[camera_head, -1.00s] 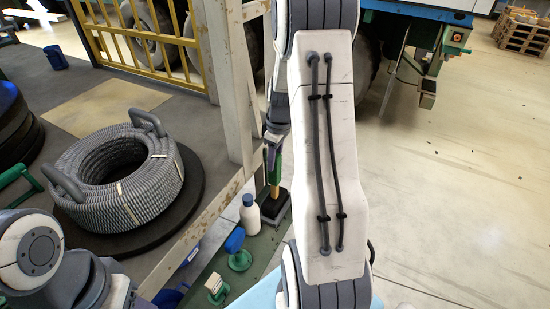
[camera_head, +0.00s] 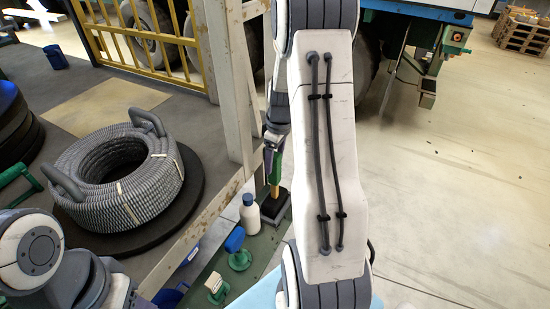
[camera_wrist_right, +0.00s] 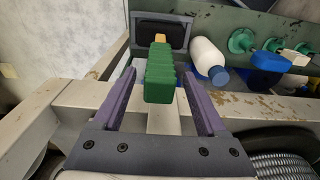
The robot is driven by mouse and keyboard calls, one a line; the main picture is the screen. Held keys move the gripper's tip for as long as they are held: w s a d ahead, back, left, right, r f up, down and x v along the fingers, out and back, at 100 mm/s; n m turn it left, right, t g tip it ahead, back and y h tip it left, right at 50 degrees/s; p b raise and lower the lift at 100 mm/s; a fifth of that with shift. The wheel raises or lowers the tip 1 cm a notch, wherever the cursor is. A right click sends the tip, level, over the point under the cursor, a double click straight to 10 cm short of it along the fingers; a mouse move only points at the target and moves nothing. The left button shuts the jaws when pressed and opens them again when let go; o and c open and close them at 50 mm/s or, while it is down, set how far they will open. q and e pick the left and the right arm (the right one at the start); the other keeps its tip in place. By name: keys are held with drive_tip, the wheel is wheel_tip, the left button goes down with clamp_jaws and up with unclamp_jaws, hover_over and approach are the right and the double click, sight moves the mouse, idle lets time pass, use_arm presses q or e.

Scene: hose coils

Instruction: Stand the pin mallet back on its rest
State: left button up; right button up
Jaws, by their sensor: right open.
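The pin mallet (camera_head: 275,174) shows a green upper part and a wooden lower part, and looks about upright. Its lower end meets the dark rest (camera_head: 268,212) on the green ledge. In the right wrist view the ribbed green part of the mallet (camera_wrist_right: 160,78) lies between the two purple fingers of my right gripper (camera_wrist_right: 162,92), with gaps on both sides. The black pad of the rest (camera_wrist_right: 178,32) is beyond it. In the head view my right gripper (camera_head: 272,152) is at the green part, partly hidden by my own arm. My left gripper is out of view.
A white bottle (camera_head: 249,213) stands close beside the rest. Blue and green fittings (camera_head: 238,258) sit further along the ledge. A pale metal frame (camera_head: 225,80) rises beside the mallet. A grey hose coil (camera_head: 120,182) lies on a dark disc at left.

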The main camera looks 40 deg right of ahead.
drive_tip(key=shift+r, duration=0.1)
drive_tip(key=shift+s+d+r+p, duration=0.1)
drive_tip(key=shift+s+r+p, duration=0.1)
drive_tip(key=shift+r+p, duration=1.6)
drive_tip(key=shift+s+d+r+p, duration=0.15)
drive_tip(key=shift+r+p, duration=1.1)
drive_tip(key=shift+r, duration=0.9)
drive_tip(key=shift+a, duration=0.1)
drive_tip(key=shift+r, duration=0.2)
wheel_tip(320, 180, up, 10)
drive_tip(key=b, duration=0.3)
drive_tip(key=shift+s+d, duration=0.2)
drive_tip(key=shift+s, duration=0.25)
